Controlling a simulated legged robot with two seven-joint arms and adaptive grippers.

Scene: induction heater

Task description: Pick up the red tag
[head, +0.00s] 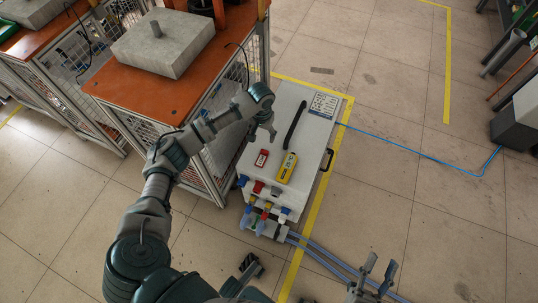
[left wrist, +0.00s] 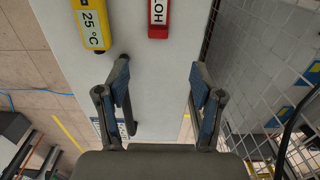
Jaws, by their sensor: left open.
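The red tag (head: 262,158) lies flat on the white top of the cabinet (head: 281,108), just left of a yellow temperature display (head: 287,167). In the left wrist view the tag (left wrist: 158,18), with white and black lettering, is at the top edge and partly cut off. My left gripper (head: 263,130) is over the cabinet, short of the tag and apart from it. In the left wrist view its fingers (left wrist: 160,75) are spread with nothing between them. My right gripper (head: 378,270) is low at the bottom right, its fingers apart and empty.
A black handle bar (head: 295,125) and a printed label (head: 323,105) are on the cabinet. Colored knobs and connectors (head: 266,200) line its near end, with hoses (head: 325,262) running right. An orange-topped caged table (head: 150,92) bearing a grey block (head: 163,42) stands close on the left.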

